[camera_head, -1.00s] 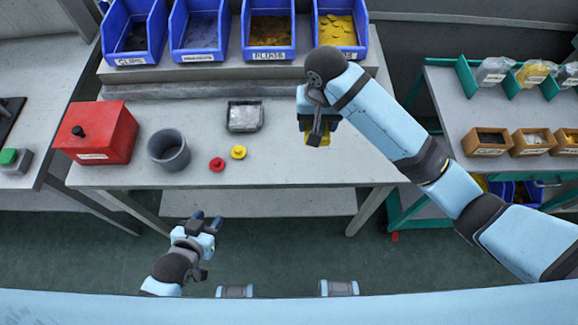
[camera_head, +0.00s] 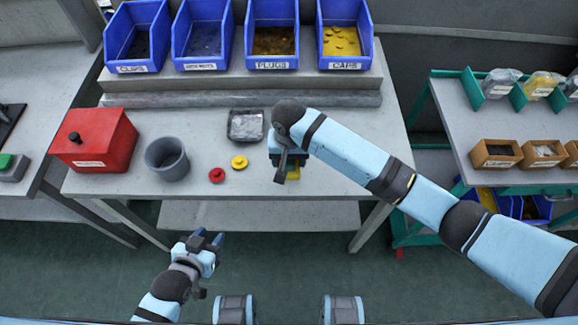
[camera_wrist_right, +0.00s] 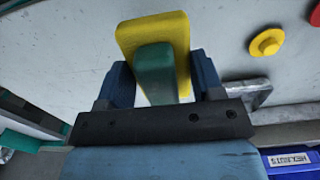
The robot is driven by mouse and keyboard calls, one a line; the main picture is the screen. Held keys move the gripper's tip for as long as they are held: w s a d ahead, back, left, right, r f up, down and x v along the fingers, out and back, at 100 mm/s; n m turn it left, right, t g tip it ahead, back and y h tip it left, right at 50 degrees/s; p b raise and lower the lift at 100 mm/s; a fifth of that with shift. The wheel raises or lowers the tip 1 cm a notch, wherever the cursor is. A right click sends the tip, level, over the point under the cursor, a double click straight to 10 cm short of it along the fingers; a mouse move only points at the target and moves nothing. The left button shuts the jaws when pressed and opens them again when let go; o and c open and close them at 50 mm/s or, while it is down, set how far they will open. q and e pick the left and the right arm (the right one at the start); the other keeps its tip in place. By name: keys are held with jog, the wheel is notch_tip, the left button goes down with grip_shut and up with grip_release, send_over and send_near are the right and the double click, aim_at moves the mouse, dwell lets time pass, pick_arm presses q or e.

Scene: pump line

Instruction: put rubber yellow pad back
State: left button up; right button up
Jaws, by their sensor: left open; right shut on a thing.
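The yellow pad (camera_wrist_right: 176,27) is in my right gripper (camera_wrist_right: 160,75), with a green block-like part (camera_wrist_right: 155,72) between the two blue fingers in the right wrist view. In the head view my right gripper (camera_head: 287,165) is over the right half of the bench, mostly hidden by its own wrist, and a bit of yellow shows below it. I cannot tell whether the pad touches the bench. My left gripper (camera_head: 207,240) is open and empty, in front of the bench's front edge.
On the bench (camera_head: 120,187) stand a red box (camera_head: 95,140), a grey cup (camera_head: 167,158), a metal tray (camera_head: 246,126), a red disc (camera_head: 217,175) and a yellow disc (camera_head: 239,162). Blue bins (camera_head: 272,65) line the back. A side shelf (camera_head: 455,125) with small boxes is at right.

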jog(key=shift+f, duration=2.3)
jog(key=shift+f, duration=0.1)
jog(key=o, duration=1)
jog(key=shift+c, duration=0.2)
